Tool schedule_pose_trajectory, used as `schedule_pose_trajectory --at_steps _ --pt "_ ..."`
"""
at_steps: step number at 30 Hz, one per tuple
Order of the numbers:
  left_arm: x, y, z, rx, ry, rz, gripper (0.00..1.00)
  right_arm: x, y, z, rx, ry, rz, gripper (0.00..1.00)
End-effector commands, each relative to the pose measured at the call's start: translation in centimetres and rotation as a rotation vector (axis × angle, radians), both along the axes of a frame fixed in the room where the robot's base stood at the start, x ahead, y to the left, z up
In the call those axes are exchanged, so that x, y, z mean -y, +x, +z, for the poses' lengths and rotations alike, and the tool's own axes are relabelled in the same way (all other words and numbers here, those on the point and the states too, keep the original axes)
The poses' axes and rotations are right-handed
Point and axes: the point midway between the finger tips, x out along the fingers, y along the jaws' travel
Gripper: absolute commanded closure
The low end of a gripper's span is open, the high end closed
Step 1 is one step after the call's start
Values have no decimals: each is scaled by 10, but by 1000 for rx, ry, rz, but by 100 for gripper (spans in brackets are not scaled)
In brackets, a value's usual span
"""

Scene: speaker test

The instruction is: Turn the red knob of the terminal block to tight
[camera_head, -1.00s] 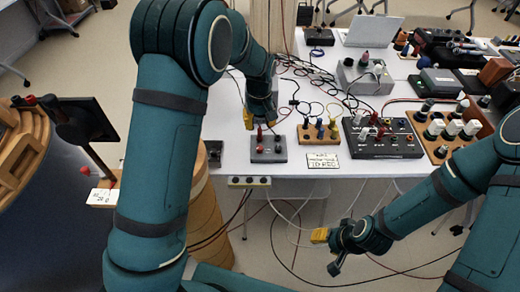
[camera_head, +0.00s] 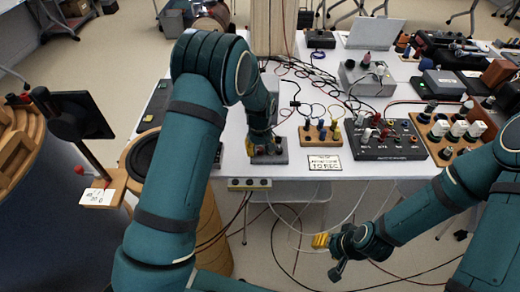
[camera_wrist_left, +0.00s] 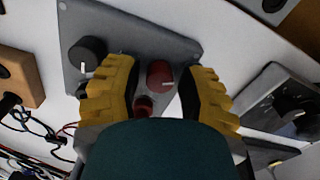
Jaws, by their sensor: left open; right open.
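The terminal block is a grey plate (camera_head: 280,159) at the near edge of the table, also in the left wrist view (camera_wrist_left: 180,44). There its red knob (camera_wrist_left: 160,74) has a white pointer line directed right. A second, smaller red part (camera_wrist_left: 143,104) is below it, partly hidden by my wrist. A black knob (camera_wrist_left: 87,56) is on the plate's left. My left gripper (camera_head: 256,146) is open over the block, its yellow fingers on either side of the red knob, with gaps visible. In the head view the red knob is mostly hidden. My right gripper (camera_head: 326,250) is open and empty, beyond the table's front edge.
A wooden block with coloured posts (camera_head: 320,133) stands right of the terminal block, with a label card (camera_head: 324,162) before it. A black panel (camera_head: 385,140) is further right. Cables lie behind. A power strip (camera_head: 249,184) is at the front edge.

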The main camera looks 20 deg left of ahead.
Motion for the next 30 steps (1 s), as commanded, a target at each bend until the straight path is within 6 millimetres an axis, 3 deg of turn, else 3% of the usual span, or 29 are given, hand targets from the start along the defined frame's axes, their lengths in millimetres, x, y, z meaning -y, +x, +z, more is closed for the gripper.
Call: schedule_pose_trajectory --at_steps 4,7,20,30 --pt "0 0 0 0 0 0 65 0 0 0 0 0 0 53" --pt "0 0 0 0 0 -1 100 0 0 0 0 0 0 53" --pt "0 -1 0 -2 0 -36 100 0 0 1 0 0 0 53" --pt "0 -1 0 -3 -2 -235 100 0 -1 4 -2 0 1 53"
